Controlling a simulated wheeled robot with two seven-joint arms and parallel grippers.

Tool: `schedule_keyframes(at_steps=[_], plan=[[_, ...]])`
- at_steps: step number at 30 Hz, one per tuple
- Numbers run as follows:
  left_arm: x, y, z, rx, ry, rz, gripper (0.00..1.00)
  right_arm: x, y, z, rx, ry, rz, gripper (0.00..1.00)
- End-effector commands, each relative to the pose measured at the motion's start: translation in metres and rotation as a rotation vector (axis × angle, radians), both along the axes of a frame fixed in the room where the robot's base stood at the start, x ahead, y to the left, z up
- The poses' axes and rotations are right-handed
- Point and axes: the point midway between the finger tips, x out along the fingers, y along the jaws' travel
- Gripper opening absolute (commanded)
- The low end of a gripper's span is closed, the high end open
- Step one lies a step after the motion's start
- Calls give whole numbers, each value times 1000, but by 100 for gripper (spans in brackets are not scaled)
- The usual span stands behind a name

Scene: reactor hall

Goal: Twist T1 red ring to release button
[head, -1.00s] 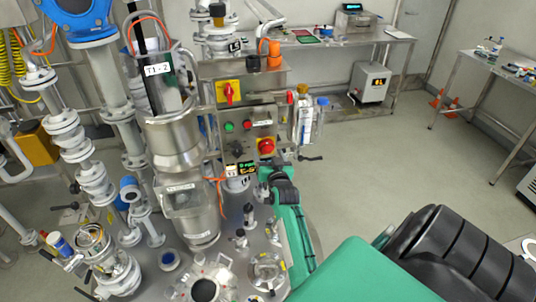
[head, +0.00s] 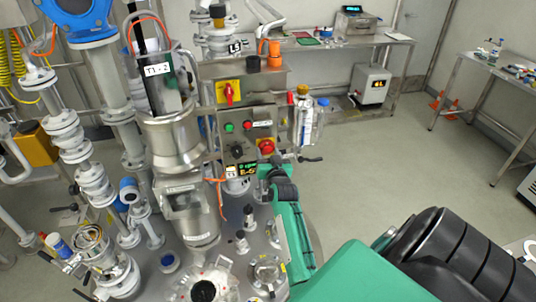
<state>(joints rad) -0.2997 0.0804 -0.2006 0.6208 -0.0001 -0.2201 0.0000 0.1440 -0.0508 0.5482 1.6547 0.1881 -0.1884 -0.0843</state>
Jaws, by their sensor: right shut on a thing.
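The red mushroom button (head: 266,146) with its ring is on the lower right of the steel control box, above a small display labelled T1. My right gripper (head: 267,158) reaches up from below at the button and is shut on it; its fingers and wrist hide the button's lower part. How far the ring is turned cannot be seen. My left gripper is not in view.
The control box (head: 249,128) also carries green and red push buttons and a dark knob. A red rotary switch (head: 229,92) on a yellow plate is above. Steel vessels and piping crowd the left. Open floor lies to the right.

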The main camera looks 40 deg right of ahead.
Motion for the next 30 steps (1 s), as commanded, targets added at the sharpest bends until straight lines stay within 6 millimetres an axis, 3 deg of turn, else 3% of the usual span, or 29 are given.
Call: schedule_keyframes(at_steps=[30], plan=[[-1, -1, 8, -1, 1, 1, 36, 2, 2, 2, 599, -330, 0, 29]])
